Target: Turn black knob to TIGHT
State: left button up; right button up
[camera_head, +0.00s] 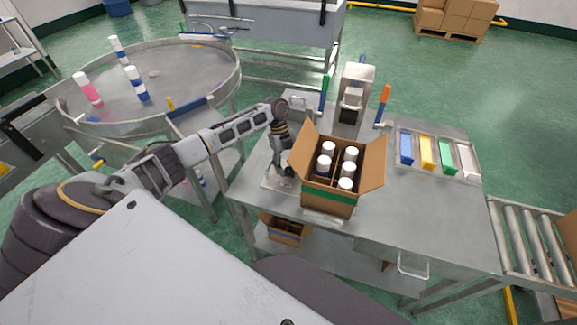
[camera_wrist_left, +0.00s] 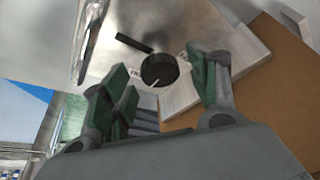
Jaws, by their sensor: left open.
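The black knob (camera_wrist_left: 158,70) is round, with a white pointer line, and sits on a bare metal plate (camera_wrist_left: 205,22) in the left wrist view. Its pointer faces the bottom of that picture, slightly left. Small white labels flank the knob; I cannot read them. My left gripper (camera_wrist_left: 162,74) is open, its green-padded fingers on either side of the knob, with gaps showing. In the head view my left gripper (camera_head: 281,172) points down beside the carton's left side and hides the knob. My right gripper is not in view.
An open carton (camera_head: 330,198) of white-capped cans stands just right of my left gripper on the metal table (camera_head: 420,225). A press (camera_head: 354,92) stands behind it. Blue, yellow, green and white blocks lie in a tray (camera_head: 473,178) at right. A round table (camera_head: 185,75) holds several cans.

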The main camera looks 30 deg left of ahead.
pick_arm(q)
jog(key=v, duration=1.1)
jog(key=shift+a+r, duration=0.2)
jog(key=shift+r, duration=0.15)
dwell(0.4)
